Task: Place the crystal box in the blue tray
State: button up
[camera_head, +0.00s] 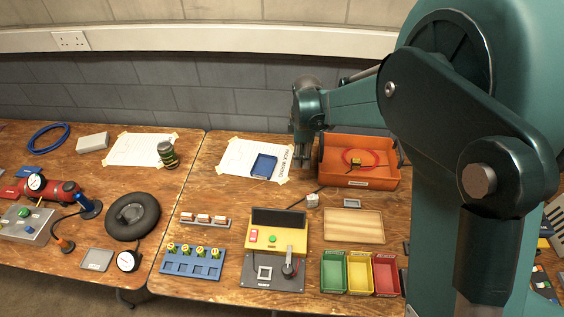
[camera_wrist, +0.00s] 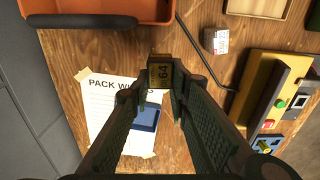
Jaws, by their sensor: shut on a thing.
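My gripper (camera_wrist: 152,92) is shut on the crystal box (camera_wrist: 160,72), a small dark box with a gold face marked "64". The box sits between the fingertips and appears held above the table. In the head view my gripper (camera_head: 303,160) hangs over the table, just right of the blue tray and left of the orange bin; the box cannot be made out there. The blue tray (camera_head: 264,166) lies on a taped white sheet and looks empty. In the wrist view the tray (camera_wrist: 145,118) is partly hidden behind the left finger.
The orange bin (camera_head: 335,174) with a red cable stands right of the sheet (camera_head: 236,157). A small white-labelled cube (camera_head: 312,200), a yellow-and-grey device (camera_head: 276,230) and coloured bins (camera_head: 359,271) are nearer. A dark jar (camera_head: 167,154) stands left of the tray.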

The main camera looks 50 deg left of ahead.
notch_tip(320, 180, up, 3)
jog(key=p, duration=0.2)
send_over(268, 168)
jog(key=shift+s+a+f, duration=0.1)
jog(key=shift+f, duration=0.05)
jog(key=shift+f+b, duration=0.4)
jog(key=shift+f, duration=2.75)
jog(key=shift+f+b, duration=0.35)
jog(key=shift+f, duration=1.55)
jog(key=shift+f, duration=0.1)
jog(key=o, duration=0.7)
jog(key=shift+o, duration=0.5)
